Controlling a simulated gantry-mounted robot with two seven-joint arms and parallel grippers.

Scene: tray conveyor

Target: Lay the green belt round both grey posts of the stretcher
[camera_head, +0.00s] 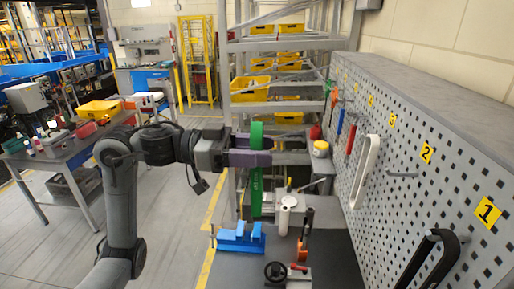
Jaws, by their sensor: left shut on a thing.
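The green belt (256,188) hangs upright as a narrow loop from my left gripper (262,158). The gripper is shut on its upper part, and the belt's lower end hangs just above or behind the blue vise (240,238); the depth gap is hard to judge. A pale post-like cylinder (284,220) stands to the right of the belt, with a round pale top (289,202). I cannot tell whether it is one of the stretcher's grey posts, and I cannot make out a second post. The belt is apart from it.
A grey pegboard (410,185) with hanging tools and yellow number tags closes off the right side. A black handwheel (275,271) and an orange-handled tool (305,235) are on the grey bench (335,250). Shelves with yellow bins (250,88) stand behind.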

